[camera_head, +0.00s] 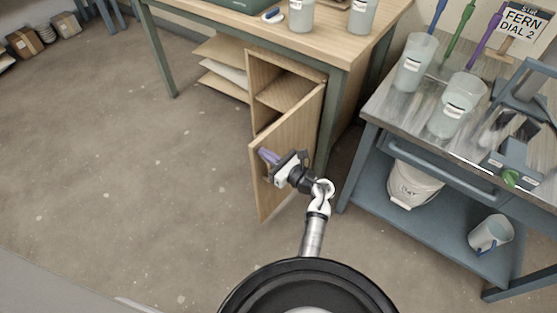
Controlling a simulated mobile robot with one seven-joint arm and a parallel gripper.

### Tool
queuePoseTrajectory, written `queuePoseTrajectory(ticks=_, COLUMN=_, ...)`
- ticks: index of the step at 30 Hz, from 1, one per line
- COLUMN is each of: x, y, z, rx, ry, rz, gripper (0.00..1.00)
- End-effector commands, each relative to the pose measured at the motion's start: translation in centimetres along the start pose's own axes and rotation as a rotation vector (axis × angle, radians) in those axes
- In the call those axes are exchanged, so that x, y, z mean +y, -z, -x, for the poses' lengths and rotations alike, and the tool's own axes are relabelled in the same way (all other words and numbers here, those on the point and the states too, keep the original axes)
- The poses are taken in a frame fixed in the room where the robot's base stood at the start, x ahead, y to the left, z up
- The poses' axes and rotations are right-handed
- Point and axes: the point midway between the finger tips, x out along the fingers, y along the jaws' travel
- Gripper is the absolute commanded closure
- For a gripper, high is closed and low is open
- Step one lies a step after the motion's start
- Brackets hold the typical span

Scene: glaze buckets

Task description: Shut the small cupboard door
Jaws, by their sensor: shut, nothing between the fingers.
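The small wooden cupboard (251,75) stands under the wooden table, with an empty shelf space showing inside. Its light wood door (270,200) stands open, swung out toward me. My gripper (268,156) is shut and empty. It is in front of the door's face in the picture, near its upper left edge. I cannot tell whether the fingertips touch the door. The arm hides part of the door's right side.
The wooden table (215,30) carries clear containers. At right, a blue-grey cart (375,135) holds beakers on top and a white bucket (413,186) and a fallen cup (490,234) below.

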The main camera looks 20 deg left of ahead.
Motion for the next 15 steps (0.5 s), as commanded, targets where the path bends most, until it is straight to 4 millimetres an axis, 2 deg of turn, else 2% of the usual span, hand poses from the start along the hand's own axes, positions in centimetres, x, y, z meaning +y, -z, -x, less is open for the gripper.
queuePoseTrajectory(ticks=4, x=-0.02, y=-0.04, z=-0.84, rx=0.000, ry=0.000, rz=0.000, gripper=1.00)
queuePoseTrajectory(ticks=15, x=-0.01, y=0.00, z=-0.95, rx=0.000, ry=0.001, rz=0.000, gripper=1.00)
